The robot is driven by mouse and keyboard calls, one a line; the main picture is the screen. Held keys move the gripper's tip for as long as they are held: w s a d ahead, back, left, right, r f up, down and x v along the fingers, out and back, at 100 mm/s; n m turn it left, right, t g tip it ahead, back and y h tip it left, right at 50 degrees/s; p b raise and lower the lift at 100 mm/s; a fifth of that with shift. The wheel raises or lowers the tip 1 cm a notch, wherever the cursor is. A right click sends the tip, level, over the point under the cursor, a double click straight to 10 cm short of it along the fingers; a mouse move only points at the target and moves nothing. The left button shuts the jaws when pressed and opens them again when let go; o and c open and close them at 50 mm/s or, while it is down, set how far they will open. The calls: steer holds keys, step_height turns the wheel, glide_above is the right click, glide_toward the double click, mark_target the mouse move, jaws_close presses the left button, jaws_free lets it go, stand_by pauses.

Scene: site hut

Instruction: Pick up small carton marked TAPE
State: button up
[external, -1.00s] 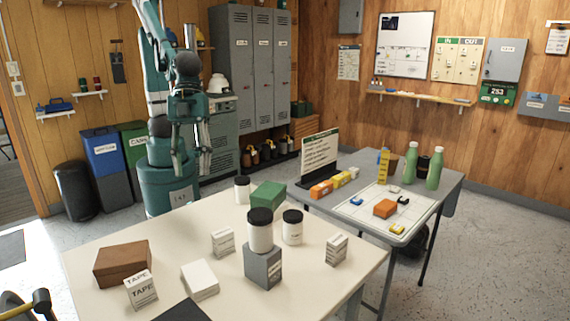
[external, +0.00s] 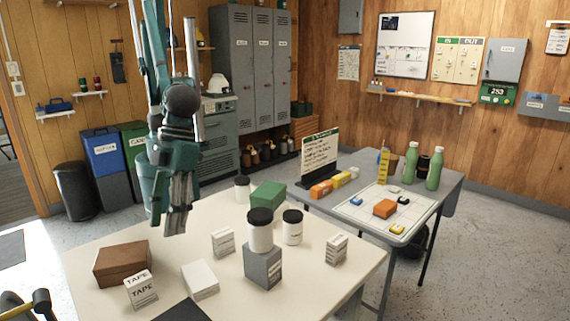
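The small white carton marked TAPE (external: 143,294) stands near the front left of the light table (external: 310,290), its label facing the camera. It is just in front of a brown box (external: 122,263) and partly overlaps it in view. My gripper (external: 175,226) hangs fingers-down above the back left of the table, above and behind the TAPE carton and apart from it. Its fingers appear edge-on, so their opening is not clear. No object shows in it.
Similar small cartons (external: 223,242) (external: 336,249) stand on the table. A flat white box (external: 200,279) lies right of the TAPE carton. Lidded jars (external: 292,228), a grey block (external: 263,267) and a green box (external: 268,195) crowd the table's middle.

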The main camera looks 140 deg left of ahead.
mark_target(141, 288)
steer(key=d+f+m, duration=0.1)
steer(key=d+f, duration=0.1)
steer(key=w+d+f+m+p, duration=0.1)
steer(key=d+f, duration=0.1)
steer(key=w+d+f+g, duration=0.1)
steer(key=d+f, duration=0.1)
steer(key=shift+w+d+m, duration=0.2)
steer(key=shift+d+m, duration=0.05)
steer(key=shift+m, duration=0.15)
steer(key=shift+d+f+m, duration=0.3)
steer(key=shift+d+f, duration=0.2)
steer(key=shift+f, duration=0.1)
steer(key=shift+h, duration=0.3)
steer(key=shift+x, duration=1.35)
steer(key=shift+b+x, duration=0.8)
steer(key=shift+x, duration=1.75)
steer(key=shift+s, duration=0.2)
steer(key=c, duration=0.9)
